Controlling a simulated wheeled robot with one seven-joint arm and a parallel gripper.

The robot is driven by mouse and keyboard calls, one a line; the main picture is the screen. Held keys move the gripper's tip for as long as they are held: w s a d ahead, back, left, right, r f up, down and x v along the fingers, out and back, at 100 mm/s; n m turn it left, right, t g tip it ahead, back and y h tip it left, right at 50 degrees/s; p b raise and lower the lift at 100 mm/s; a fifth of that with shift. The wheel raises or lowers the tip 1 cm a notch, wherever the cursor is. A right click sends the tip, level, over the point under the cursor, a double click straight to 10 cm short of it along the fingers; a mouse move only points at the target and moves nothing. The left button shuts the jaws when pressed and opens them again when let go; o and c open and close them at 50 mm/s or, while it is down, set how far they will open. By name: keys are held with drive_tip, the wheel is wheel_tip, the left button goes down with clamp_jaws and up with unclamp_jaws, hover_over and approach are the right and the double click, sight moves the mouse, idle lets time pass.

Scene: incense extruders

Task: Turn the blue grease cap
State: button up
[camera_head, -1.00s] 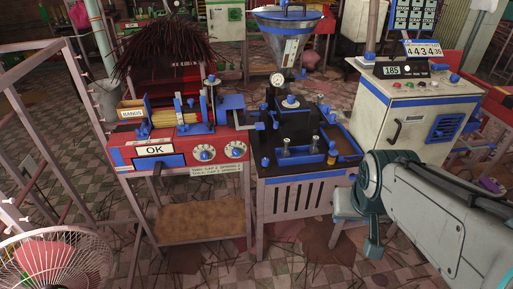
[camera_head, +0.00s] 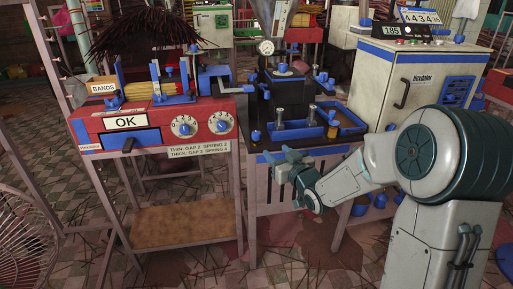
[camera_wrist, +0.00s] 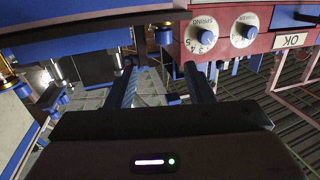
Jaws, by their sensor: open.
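My gripper (camera_head: 286,172) is in front of the black extruder bench, below its front edge. In the wrist view its two fingers (camera_wrist: 160,72) are apart with nothing held between them. A small brass fitting with a blue cap (camera_head: 333,119) stands at the front right of the bench by the blue tray, above and to the right of my gripper; I take this to be the grease cap, but it is too small to be sure. A brass piece (camera_wrist: 6,80) with blue beside it shows at the left edge of the wrist view, probably the same fitting.
Left of the bench is a red machine (camera_head: 98,122) with two white dials, also in the wrist view (camera_wrist: 200,38). A blue tray (camera_head: 290,134) lies on the bench. A white cabinet (camera_head: 400,65) stands to the right. Open floor lies in front.

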sight(258, 136)
drive_tip(key=shift+y, duration=0.3)
drive_tip(key=b+x, duration=0.2)
drive_tip(key=x, duration=1.2)
drive_tip(key=shift+w+a, duration=0.1)
drive_tip(key=shift+a, duration=0.05)
drive_tip(key=c, duration=1)
